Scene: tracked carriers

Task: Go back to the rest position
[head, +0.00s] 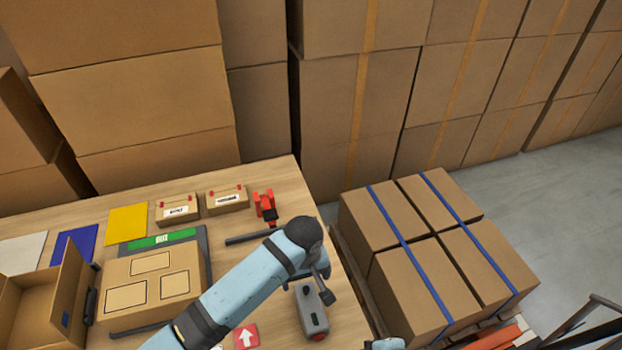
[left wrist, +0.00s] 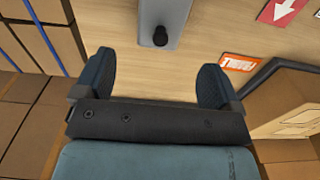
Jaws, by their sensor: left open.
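My left gripper (head: 322,284) hangs over the right part of the wooden table, at the end of the light blue arm. In the left wrist view its two dark fingers (left wrist: 155,75) are spread apart with nothing between them. A light blue piece at the bottom edge of the head view may be my right arm; the right gripper does not show.
On the table (head: 80,210) are a carton with label outlines (head: 150,290), an open box (head: 40,305), two small boxes, a red tool (head: 265,205) and a red arrow card (head: 245,336). Strapped cartons (head: 440,260) stand right of the table. Tall carton stacks (head: 130,100) line the back.

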